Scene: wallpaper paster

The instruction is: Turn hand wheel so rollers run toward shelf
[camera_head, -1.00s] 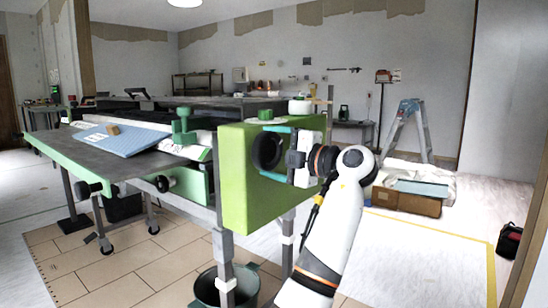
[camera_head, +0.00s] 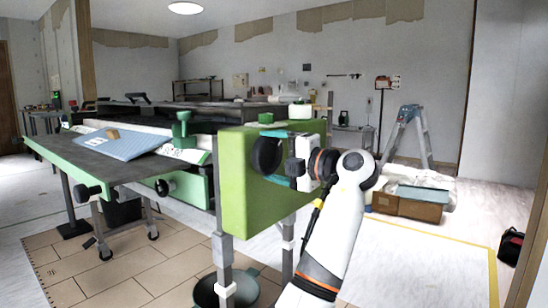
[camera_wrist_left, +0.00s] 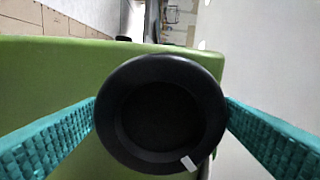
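The black round hand wheel (camera_head: 266,155) sits on the side of the green machine housing (camera_head: 240,190). In the left wrist view the hand wheel (camera_wrist_left: 160,115) fills the middle, with a small white mark at its lower right rim. My left gripper (camera_head: 276,156) is at the wheel, its teal fingers on opposite sides. In the left wrist view both fingertips meet the wheel's rim, so the gripper looks shut on it. The rollers cannot be made out clearly behind the housing. My right gripper is not in view.
The machine's grey table (camera_head: 85,150) extends left, with a blue sheet (camera_head: 118,146) on it. A dark bucket (camera_head: 240,288) stands below the housing. A stepladder (camera_head: 410,135) and a cardboard box (camera_head: 408,207) are at the right. A shelf rack (camera_head: 198,88) stands at the back wall.

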